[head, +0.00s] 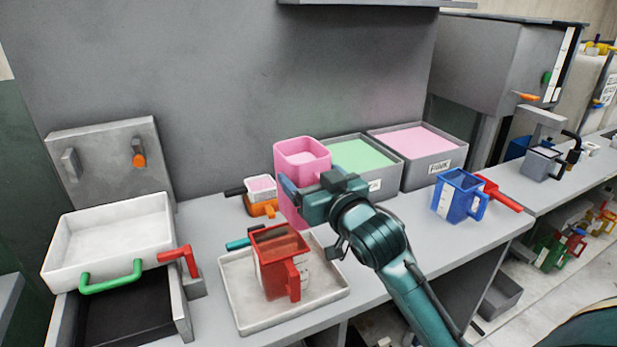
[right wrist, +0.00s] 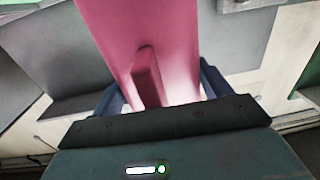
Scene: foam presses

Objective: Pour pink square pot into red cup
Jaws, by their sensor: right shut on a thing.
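The pink square pot (head: 302,155) is upright in the head view, held above and behind the red cup. My right gripper (head: 290,187) is shut on it, and its arm comes in from the lower right. In the right wrist view the pot (right wrist: 115,40) fills the space between the fingers (right wrist: 160,95). The red cup (head: 270,262) stands upright on a pale tray (head: 325,300), with its handle toward the front right. The pot hides part of what is behind it. My left gripper is not in view.
A white tray with a green handle (head: 60,254) sits over an open drawer at left. Bins of green (head: 355,152) and pink (head: 415,140) material stand at the back. A blue cup (head: 455,200) stands right. A small orange-and-pink container (head: 262,208) is left of the pot.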

